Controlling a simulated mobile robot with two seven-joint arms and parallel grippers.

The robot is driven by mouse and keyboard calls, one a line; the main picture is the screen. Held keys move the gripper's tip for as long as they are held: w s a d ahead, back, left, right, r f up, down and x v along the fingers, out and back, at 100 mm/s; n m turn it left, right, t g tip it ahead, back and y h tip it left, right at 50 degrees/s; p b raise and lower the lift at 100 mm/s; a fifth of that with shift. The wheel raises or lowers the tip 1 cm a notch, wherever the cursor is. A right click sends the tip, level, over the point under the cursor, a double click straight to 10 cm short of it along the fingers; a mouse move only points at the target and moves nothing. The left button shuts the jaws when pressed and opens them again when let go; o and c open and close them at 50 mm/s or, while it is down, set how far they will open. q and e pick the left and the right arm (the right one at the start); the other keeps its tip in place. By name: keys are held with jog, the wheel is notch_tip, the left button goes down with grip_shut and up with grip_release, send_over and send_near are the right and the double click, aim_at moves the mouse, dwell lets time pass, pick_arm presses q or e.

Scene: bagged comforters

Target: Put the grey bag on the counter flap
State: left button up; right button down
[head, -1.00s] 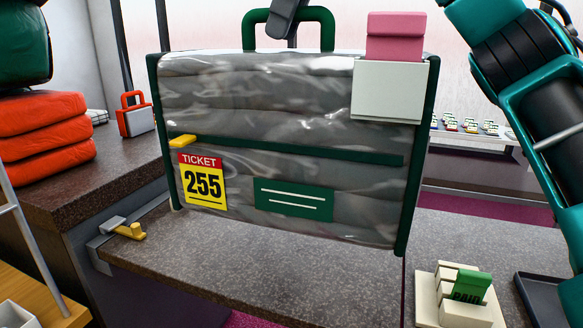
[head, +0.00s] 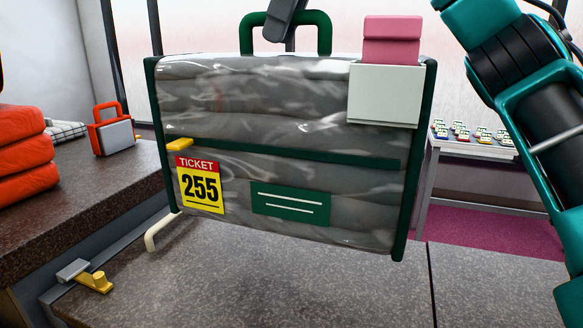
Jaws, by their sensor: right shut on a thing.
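The grey bag (head: 290,110) is a clear-fronted comforter bag with dark green edges, a yellow ticket marked 255 and a green label. It hangs upright in the middle of the head view. The counter flap (head: 250,290) is the speckled grey top below and behind the bag. The bag's lower edge seems to be above it; I cannot tell whether they touch. My left gripper is not in view.
A yellow-handled latch (head: 95,280) sits at the flap's left edge, and a pale bent bar (head: 158,230) stands behind it. The dark side counter (head: 85,195) at left holds red folded bedding (head: 22,155) and a small red-handled case (head: 112,130). A seam (head: 432,285) runs at right.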

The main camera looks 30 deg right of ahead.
aim_at(285, 161)
notch_tip(285, 161, down, 19)
jog(key=b, duration=0.6)
jog(key=shift+f, duration=0.2)
jog(key=c, duration=0.9)
grip_release()
jog(key=shift+c, duration=0.2)
jog(key=shift+s, duration=0.1)
